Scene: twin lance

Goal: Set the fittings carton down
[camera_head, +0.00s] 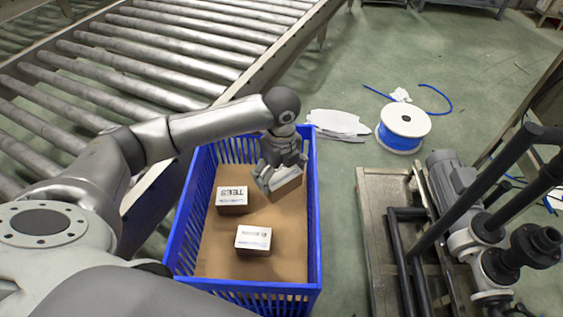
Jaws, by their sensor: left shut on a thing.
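My left gripper (281,171) reaches down into the blue crate (319,215) near its far right corner. It is shut on a small brown carton (289,184) with a white top, which sits tilted in the picture. The gripper hides part of this carton, and its label cannot be read. I cannot tell whether its underside touches the crate's brown floor. Two similar cartons stand in the crate: one at the left (232,207), its label seeming to read TEES, and one nearer the front (253,247). My right gripper is not in view.
A roller conveyor (160,62) runs along the left, close to the crate. A pump on a metal skid (383,205) stands at the right. A white and blue spool (403,122) and white sheets (338,122) lie on the floor beyond. Bare crate floor shows around the cartons.

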